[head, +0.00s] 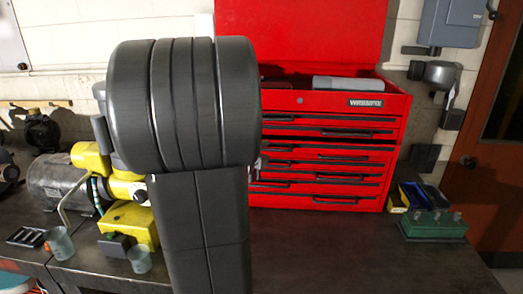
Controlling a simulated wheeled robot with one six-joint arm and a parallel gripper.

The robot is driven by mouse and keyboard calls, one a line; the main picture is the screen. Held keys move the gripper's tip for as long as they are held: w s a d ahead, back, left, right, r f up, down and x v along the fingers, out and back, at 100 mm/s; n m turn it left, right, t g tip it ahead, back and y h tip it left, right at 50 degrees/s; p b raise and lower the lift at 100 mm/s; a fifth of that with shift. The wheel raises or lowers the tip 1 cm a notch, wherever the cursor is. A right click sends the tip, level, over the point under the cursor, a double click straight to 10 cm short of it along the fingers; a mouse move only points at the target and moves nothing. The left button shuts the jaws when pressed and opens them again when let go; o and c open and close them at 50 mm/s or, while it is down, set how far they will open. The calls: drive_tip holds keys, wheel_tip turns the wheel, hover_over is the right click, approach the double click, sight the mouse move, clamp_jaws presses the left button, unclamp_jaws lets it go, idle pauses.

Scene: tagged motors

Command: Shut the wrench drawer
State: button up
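A red tool chest (397,150) stands on the dark workbench against the wall, with its lid raised. Its front has several shallow red drawers with dark pull handles (340,158). I cannot tell which one is the wrench drawer, and no drawer clearly stands far out. My arm's large dark link fills the left centre and hides the left part of the chest. My gripper is not clearly visible. A small silvery piece (258,165) shows at the arm's right edge before the drawers; I cannot tell what it is.
A yellow machine (128,218) and a grey motor (62,182) stand on the left, near clear cups (140,259). A green block with pegs (433,226) and small bins (412,196) sit right of the chest. The bench (330,250) before the chest is clear.

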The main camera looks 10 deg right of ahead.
drive_tip(key=shift+w+d+f, duration=0.1)
drive_tip(key=shift+w+d, duration=0.3)
drive_tip(key=shift+w, duration=0.05)
clamp_jaws()
drive_tip(key=w, duration=0.2)
drive_tip(key=w+d, duration=0.1)
drive_tip(key=w, duration=0.1)
drive_tip(key=shift+p, duration=0.35)
unclamp_jaws()
drive_tip(key=shift+w+d, duration=0.1)
drive_tip(key=shift+w, duration=0.05)
